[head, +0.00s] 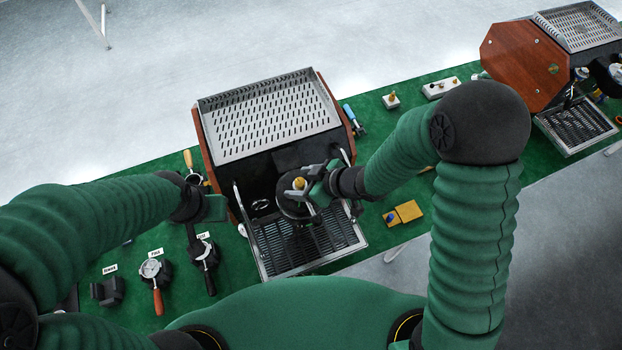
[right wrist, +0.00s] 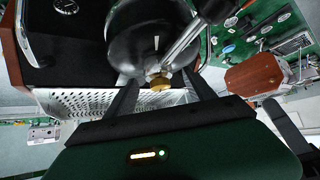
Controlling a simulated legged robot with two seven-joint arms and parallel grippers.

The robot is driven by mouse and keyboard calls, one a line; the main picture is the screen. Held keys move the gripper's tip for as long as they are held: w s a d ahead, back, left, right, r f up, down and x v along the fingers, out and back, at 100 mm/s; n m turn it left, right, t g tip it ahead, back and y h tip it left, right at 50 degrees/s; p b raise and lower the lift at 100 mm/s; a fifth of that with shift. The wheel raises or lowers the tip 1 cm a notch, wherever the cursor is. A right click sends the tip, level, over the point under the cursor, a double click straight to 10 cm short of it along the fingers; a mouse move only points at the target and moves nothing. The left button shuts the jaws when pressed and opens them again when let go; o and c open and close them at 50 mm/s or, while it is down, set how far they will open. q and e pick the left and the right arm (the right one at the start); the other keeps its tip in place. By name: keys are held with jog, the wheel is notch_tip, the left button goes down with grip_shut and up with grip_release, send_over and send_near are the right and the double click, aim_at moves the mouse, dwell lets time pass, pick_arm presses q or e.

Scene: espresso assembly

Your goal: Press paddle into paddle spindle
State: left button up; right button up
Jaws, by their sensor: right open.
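The espresso machine (head: 265,130) stands at the centre of the head view. A brass-coloured piece (head: 299,183) sits at the top of its dark round group head (head: 284,198); I cannot tell whether it is the paddle or its spindle. My right gripper (head: 306,194) is beside it. In the right wrist view, the brass piece (right wrist: 160,82) shows between the two open fingers of my right gripper (right wrist: 162,92), below a dark dome (right wrist: 150,35). Contact is unclear. My left gripper (head: 212,208) is left of the machine, and its jaws are not clear.
Tools with orange (head: 158,300) and black (head: 209,282) handles lie at the left of the green mat (head: 120,262). A yellow block (head: 408,211) lies right of the machine. The drip grate (head: 300,248) is under the group head. A second machine (head: 522,68) stands far right.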

jog(key=v, duration=1.6)
jog(key=shift+b, duration=0.35)
jog(key=shift+r, duration=0.1)
jog(key=shift+d, duration=0.1)
